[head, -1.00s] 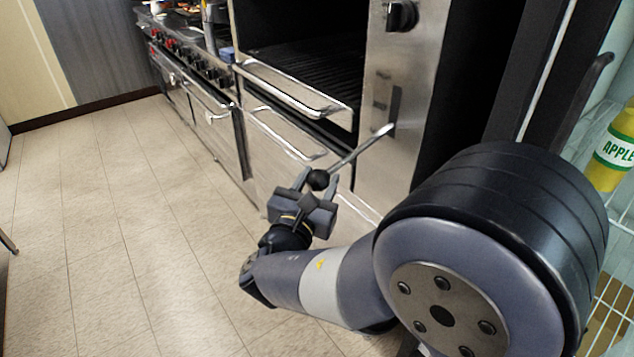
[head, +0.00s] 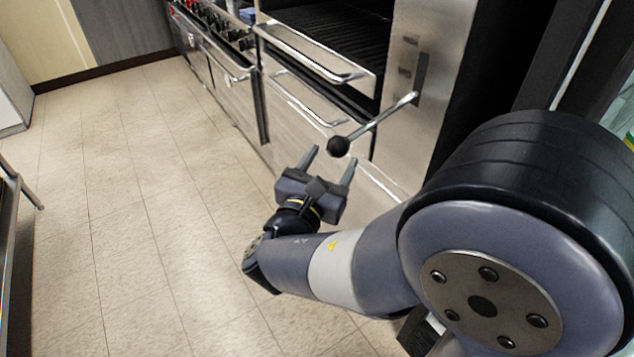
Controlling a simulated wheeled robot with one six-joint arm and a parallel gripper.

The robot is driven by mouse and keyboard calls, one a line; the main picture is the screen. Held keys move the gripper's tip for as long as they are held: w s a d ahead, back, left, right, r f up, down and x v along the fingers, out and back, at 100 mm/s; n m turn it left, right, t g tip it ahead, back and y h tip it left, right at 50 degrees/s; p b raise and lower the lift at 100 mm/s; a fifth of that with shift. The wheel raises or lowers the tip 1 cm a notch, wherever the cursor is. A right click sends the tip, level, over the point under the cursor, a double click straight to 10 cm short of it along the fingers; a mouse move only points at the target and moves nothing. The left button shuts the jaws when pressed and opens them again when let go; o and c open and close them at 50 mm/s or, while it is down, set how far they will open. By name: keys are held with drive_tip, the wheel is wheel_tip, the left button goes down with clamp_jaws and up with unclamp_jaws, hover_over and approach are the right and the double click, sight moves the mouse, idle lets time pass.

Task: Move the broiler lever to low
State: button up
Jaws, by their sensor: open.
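The broiler lever (head: 383,119) is a metal rod with a black ball knob (head: 338,146). It comes out of a dark slot (head: 420,78) in the steel panel (head: 413,130) on the broiler's right side and slants down to the left, toward the floor side. My gripper (head: 328,160) is open in front of the broiler. Its two fingers point toward the knob, which shows just beyond the fingertips. The gripper holds nothing. I cannot tell whether a finger touches the knob. No setting labels can be read.
The broiler's rack opening (head: 335,35) and its handle bar (head: 315,55) are left of the panel. A range with knobs (head: 225,25) runs along the back. The tiled floor (head: 130,200) on the left is clear. A metal-legged piece (head: 12,230) stands at the left edge.

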sight(334, 156)
drive_tip(key=v, duration=0.6)
drive_tip(key=shift+s, duration=0.35)
drive_tip(key=shift+a, duration=0.1)
drive_tip(key=shift+x, duration=5.35)
